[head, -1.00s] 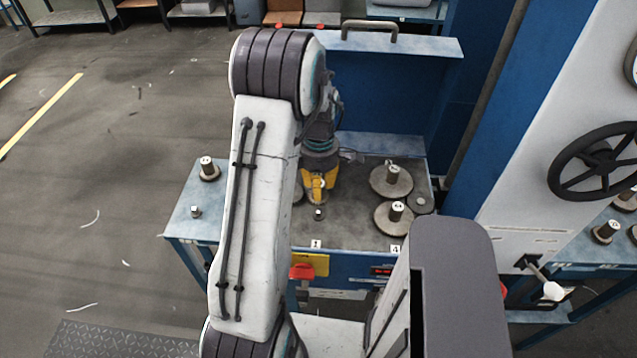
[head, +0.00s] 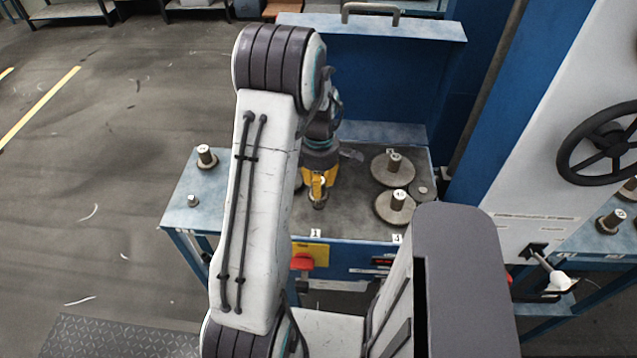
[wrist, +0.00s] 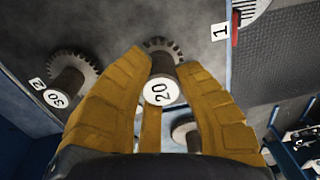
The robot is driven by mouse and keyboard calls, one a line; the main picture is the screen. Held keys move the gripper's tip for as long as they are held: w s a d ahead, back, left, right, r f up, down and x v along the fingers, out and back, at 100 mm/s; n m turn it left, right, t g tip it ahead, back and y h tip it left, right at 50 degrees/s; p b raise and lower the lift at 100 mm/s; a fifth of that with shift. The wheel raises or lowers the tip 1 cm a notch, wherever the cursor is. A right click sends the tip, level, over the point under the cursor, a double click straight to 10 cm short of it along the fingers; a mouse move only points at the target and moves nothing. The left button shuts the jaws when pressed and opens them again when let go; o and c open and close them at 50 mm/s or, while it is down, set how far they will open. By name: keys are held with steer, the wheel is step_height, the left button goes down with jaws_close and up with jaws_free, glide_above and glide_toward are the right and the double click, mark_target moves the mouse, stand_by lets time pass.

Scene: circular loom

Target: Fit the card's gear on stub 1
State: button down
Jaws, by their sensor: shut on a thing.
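My gripper (head: 318,198) has its yellow fingers closed around the hub of a gear, whose end face reads 20 (wrist: 160,92). The toothed rim of this gear (wrist: 160,45) shows beyond the hub in the wrist view. In the head view the gripper points down over the front of the bench, just behind the label 1 (head: 316,233). Stub 1 is not clearly visible; the gripper and gear cover that spot. I cannot tell whether the gear touches the stub. No readable card is in view.
A gear marked 30 (wrist: 57,98) stands beside label 2 (wrist: 38,83). Two large gears with hubs (head: 393,165) (head: 395,207) and a small disc (head: 421,190) are at the right of the bench. A hub piece (head: 206,158) and small stub (head: 192,200) stand on the left shelf.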

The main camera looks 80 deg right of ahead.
steer(key=shift+f+b, duration=0.9)
steer(key=shift+f, duration=0.2)
stand_by(0.3)
steer(key=shift+f+b, duration=0.3)
steer(key=shift+f, duration=0.05)
steer(key=shift+f, duration=0.1)
steer(key=c, duration=0.9)
jaws_free()
steer(key=shift+c, duration=0.2)
step_height(320, 180, up, 12)
steer(key=shift+d+r, duration=0.1)
steer(key=shift+d, duration=0.05)
